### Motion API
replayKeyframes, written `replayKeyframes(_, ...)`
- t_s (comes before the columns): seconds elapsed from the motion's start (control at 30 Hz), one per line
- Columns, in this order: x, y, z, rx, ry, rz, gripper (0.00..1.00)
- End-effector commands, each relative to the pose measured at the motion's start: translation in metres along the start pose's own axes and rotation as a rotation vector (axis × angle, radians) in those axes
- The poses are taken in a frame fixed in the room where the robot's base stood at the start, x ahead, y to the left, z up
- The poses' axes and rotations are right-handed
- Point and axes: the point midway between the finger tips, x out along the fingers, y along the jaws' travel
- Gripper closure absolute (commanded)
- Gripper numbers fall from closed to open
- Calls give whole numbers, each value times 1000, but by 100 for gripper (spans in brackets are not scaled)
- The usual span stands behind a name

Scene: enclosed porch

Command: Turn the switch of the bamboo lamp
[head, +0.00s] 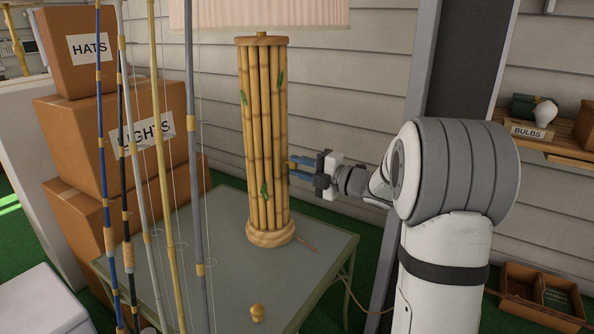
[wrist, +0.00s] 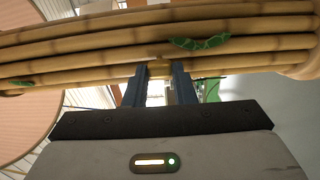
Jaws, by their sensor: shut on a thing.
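The bamboo lamp (head: 264,140) stands upright on a grey-green table, with a round wooden base and a pale pleated shade (head: 262,14). Its bamboo body also crosses the wrist view (wrist: 110,45), with green leaf marks. A small brass-coloured switch (wrist: 160,69) sticks out from the side of the body. My gripper (head: 290,169) reaches in from the right at mid-height of the lamp. Its two blue fingers are shut on the switch, and they also show on either side of it in the wrist view (wrist: 163,85). The fingers partly hide the switch.
Several fishing rods (head: 160,150) stand in front of the table on the left. Stacked cardboard boxes (head: 140,190) are behind them. A small yellow knob-like object (head: 257,312) shows near the table's (head: 315,260) front. A cord runs off the right side.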

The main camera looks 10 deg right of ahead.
Motion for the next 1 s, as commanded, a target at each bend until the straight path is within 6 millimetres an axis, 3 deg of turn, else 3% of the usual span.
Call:
replayKeyframes(0.57,-1,0,2,-31,-5,0,99)
replayKeyframes(0.6,-1,0,2,-31,-5,0,74)
replayKeyframes(0.83,0,0,0,-30,-2,0,55)
replayKeyframes(1.0,0,0,0,-30,0,0,55)
